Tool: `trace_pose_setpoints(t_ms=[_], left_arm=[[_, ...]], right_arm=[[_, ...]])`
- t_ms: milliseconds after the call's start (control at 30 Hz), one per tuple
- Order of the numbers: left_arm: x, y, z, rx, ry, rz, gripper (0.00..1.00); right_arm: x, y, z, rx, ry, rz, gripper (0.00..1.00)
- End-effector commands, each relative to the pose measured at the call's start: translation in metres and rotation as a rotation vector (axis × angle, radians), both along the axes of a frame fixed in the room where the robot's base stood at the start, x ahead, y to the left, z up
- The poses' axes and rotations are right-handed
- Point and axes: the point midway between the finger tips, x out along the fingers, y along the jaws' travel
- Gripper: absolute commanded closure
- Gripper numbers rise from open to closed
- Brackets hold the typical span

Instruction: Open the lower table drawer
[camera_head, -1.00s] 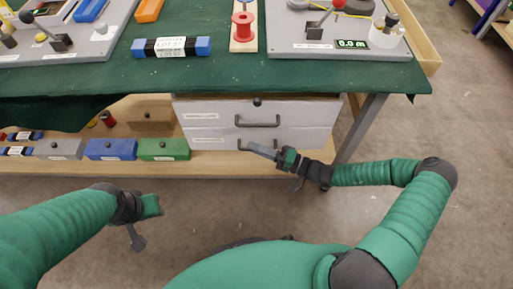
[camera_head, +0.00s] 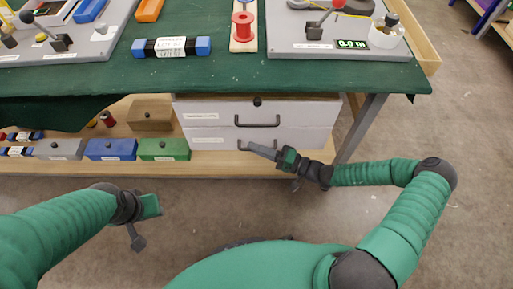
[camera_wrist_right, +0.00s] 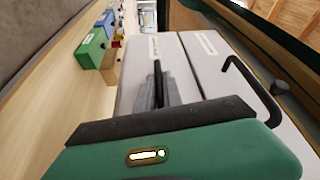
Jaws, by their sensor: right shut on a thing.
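The lower table drawer (camera_head: 215,141) is a pale grey front with a white label, under the upper drawer (camera_head: 310,108). I see no clear gap showing it pulled out. Its dark bar handle (camera_wrist_right: 157,72) shows in the right wrist view, between the fingers. My right gripper (camera_head: 262,151) reaches in from the right and is shut on this handle; its fingers hide part of the bar. My left gripper (camera_head: 143,222) hangs in free space in front of the shelf, away from the drawers. Its finger gap is not clear.
The upper drawer's handle (camera_head: 257,121) sits just above my right gripper. Green (camera_head: 164,151), blue (camera_head: 110,151) and brown (camera_head: 150,116) boxes stand on the low wooden shelf left of the drawers. A table leg (camera_head: 362,125) stands to the right. The floor in front is clear.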

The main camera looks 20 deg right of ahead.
Motion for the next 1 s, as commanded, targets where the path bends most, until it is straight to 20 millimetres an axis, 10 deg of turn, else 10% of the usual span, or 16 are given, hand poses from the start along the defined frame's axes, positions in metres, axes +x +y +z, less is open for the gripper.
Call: trace_pose_setpoints(t_ms=[367, 1000], left_arm=[[0.000, 0.000, 0.028, 0.000, 0.000, 0.000, 0.64], [0.000, 0.000, 0.123, 0.000, 0.000, 0.000, 0.64]], right_arm=[[-0.032, 0.009, 0.002, -0.002, 0.013, 0.001, 1.00], [-0.193, 0.056, 0.004, -0.002, 0.009, 0.000, 1.00]])
